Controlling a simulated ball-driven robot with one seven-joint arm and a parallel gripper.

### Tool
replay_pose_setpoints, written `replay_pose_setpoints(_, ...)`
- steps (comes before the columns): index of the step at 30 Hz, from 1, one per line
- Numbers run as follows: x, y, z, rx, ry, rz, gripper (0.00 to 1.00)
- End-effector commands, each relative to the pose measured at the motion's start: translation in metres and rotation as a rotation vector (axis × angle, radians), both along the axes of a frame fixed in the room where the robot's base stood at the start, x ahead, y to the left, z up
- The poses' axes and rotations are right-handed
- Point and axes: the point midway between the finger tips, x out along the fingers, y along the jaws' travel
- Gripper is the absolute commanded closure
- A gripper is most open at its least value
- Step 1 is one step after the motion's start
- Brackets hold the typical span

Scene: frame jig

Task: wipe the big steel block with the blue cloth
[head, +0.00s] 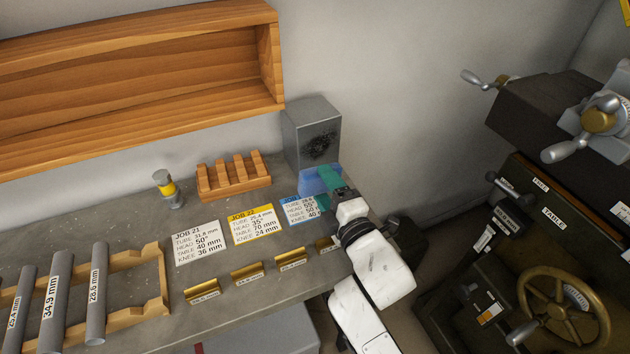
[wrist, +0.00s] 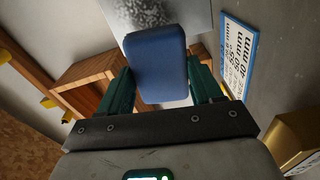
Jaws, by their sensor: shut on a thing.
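The big steel block (head: 311,128) stands upright at the back right of the bench, against the wall. Its front face carries a dark smudge. It also shows in the wrist view (wrist: 160,14) at the top. The blue cloth (head: 318,180) is a folded pad, seen square-on in the wrist view (wrist: 156,68). My gripper (head: 330,176) is shut on the cloth, with a green finger on each side of it. It holds the cloth low in front of the block. I cannot tell whether the cloth touches the block.
Job cards (head: 254,223) lie in a row, one partly behind my gripper. Brass pieces (head: 247,270) line the front. A wooden slotted rack (head: 234,175) stands left of the block. A wooden shelf (head: 140,75) hangs above. A dark machine (head: 540,240) stands to the right.

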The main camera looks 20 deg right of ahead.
Motion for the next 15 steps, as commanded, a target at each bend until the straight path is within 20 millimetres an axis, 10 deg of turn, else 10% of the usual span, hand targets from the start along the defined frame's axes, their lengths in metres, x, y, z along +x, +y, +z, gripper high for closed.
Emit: replay_pose_setpoints(15, 0.033, 0.008, -0.002, 0.001, -0.015, 0.015, 0.59)
